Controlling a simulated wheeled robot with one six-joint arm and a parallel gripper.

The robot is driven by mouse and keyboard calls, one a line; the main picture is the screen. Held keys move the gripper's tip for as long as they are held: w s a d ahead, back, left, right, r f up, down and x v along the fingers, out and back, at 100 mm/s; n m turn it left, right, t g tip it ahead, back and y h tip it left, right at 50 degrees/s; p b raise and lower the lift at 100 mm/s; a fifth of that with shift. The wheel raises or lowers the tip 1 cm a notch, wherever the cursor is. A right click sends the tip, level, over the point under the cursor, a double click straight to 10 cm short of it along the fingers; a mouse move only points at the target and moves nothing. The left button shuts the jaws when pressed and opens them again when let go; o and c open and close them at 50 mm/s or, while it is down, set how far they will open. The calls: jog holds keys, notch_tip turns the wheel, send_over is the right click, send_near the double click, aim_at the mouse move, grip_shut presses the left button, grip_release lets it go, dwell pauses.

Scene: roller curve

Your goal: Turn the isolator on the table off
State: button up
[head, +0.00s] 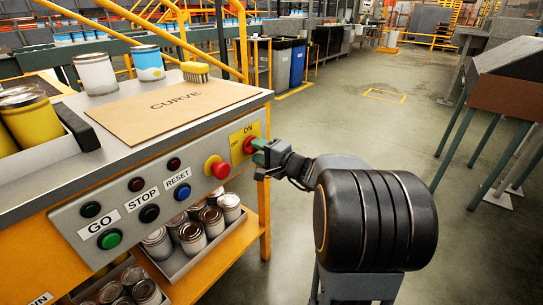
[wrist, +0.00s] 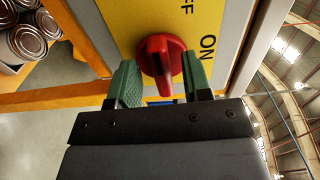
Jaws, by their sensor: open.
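The isolator is a red rotary knob (wrist: 158,52) on a yellow plate (wrist: 120,14) marked OFF and ON, at the right end of the table's front panel. In the head view the plate (head: 236,150) shows, with the knob mostly hidden behind my gripper (head: 262,152). In the wrist view my gripper's green fingers (wrist: 160,68) stand open on either side of the knob. The right finger is very close to the knob; I cannot tell whether it touches. The knob's narrow end points down towards my gripper's body in the wrist view.
A red push button (head: 217,167) sits just left of the isolator plate, with a blue RESET button (head: 182,192) and a green GO button (head: 109,238) farther left. The table (head: 165,150) bears cans and a brown CURVE board (head: 160,108).

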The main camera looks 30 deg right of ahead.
jog(key=p+v, duration=0.2)
jog(key=v, duration=1.1)
jog(key=shift+s, duration=0.25)
jog(key=shift+d+r, duration=0.1)
jog(key=s+a+r+n+g+p, duration=0.35)
jog(key=a+r+g+p, duration=0.25)
jog(key=a+p, duration=0.3)
jog(key=s+a+r+n+g+p, duration=0.2)
jog(key=a+r+n+g+p, duration=0.35)
jog(key=p, duration=0.55)
jog(key=s+r+n+h+p, duration=0.1)
jog(key=r+n+h+p, duration=0.1)
jog(key=r+p, duration=0.5)
jog(key=s+a+r+n+g+h+p, duration=0.1)
jog(key=s+r+n+h+p, duration=0.1)
jog(key=r+h+p, duration=0.3)
jog(key=shift+a+r+p, duration=0.15)
jog(key=shift+r+p, duration=0.7)
jog(key=shift+r, duration=0.1)
